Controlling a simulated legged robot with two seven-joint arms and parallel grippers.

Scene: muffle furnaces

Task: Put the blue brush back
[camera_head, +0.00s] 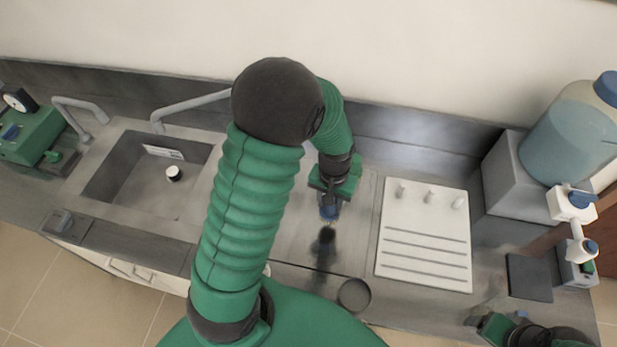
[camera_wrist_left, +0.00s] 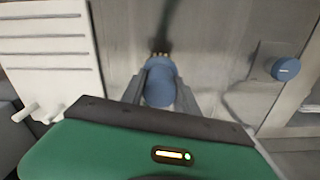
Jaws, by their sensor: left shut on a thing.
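My left gripper (camera_head: 329,210) is shut on the blue brush (camera_wrist_left: 160,85) and holds it over the steel counter between the sink and the white rack. In the left wrist view the brush's blue body sits between the two grey fingers, with small yellowish tips at its far end. The blue part also shows below the gripper in the head view (camera_head: 329,212). A dark patch, perhaps a shadow, lies in front of it on the counter. The white rack (camera_head: 428,219) has several pegs at its back. My right gripper (camera_head: 497,326) is partly in view at the lower right; its fingers are unclear.
A sink (camera_head: 130,185) with taps lies at left. A small round dish (camera_head: 354,294) stands near the counter's front edge. A large bluish bottle (camera_head: 570,135) stands at right, beside a dark square pad (camera_head: 529,277). A blue knob (camera_wrist_left: 287,68) shows in the wrist view.

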